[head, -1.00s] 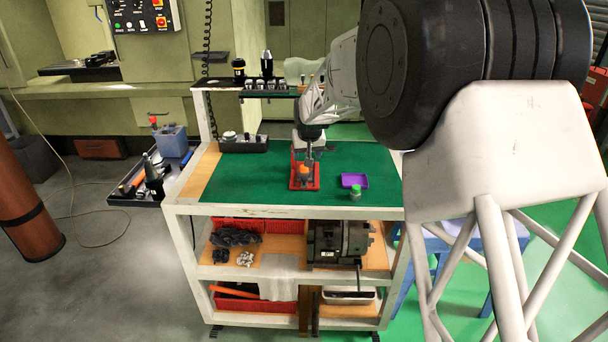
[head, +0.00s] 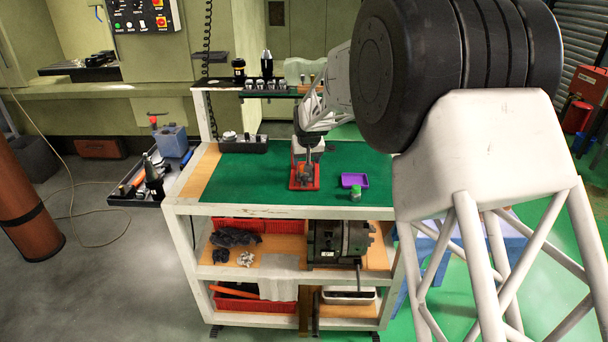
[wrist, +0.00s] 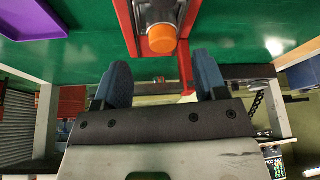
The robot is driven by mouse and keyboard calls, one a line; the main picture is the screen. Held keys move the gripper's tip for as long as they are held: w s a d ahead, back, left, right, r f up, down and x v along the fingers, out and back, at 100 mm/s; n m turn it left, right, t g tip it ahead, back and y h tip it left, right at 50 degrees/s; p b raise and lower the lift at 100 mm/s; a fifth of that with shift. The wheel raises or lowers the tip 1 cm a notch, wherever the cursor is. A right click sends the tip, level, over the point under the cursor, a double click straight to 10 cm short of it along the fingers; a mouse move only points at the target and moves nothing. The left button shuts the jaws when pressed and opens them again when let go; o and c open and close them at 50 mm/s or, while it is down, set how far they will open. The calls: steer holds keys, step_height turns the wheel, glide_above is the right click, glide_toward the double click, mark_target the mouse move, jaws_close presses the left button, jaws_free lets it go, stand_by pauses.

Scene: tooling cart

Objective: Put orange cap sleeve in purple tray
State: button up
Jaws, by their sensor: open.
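The orange cap sleeve (wrist: 162,38) shows in the wrist view as a round orange end on a grey part, within a red frame (wrist: 128,28). The red frame (head: 304,183) stands on the green cart top in the head view, where my gripper hides the orange sleeve. My gripper (wrist: 162,78) is open and empty. Its two blue-grey fingers are apart, with the sleeve just beyond them and roughly centred between them in the picture. The purple tray (head: 354,180) lies right of the red frame and looks empty; it also shows at the top left of the wrist view (wrist: 32,18).
A small green-topped jar (head: 355,193) stands just in front of the purple tray. A dark block with parts (head: 244,144) sits at the back left of the green mat (head: 240,180). A tool rack (head: 268,92) runs along the cart's back. The mat's left part is clear.

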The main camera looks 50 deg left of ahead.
steer(key=shift+x, duration=2.55)
steer(key=shift+s+a, duration=0.1)
steer(key=shift+s, duration=0.05)
steer(key=shift+c, duration=0.5)
steer(key=c, duration=1)
steer(key=shift+r, duration=0.1)
steer(key=shift+r, duration=1.8)
steer(key=s+d, duration=0.3)
steer(key=d, duration=0.1)
steer(key=s+d, duration=0.3)
steer(key=d, duration=0.2)
steer(key=s+d+r, duration=0.1)
steer(key=s+d, duration=0.2)
steer(key=d, duration=0.1)
steer(key=shift+d+r, duration=0.1)
steer(key=shift+d, duration=0.05)
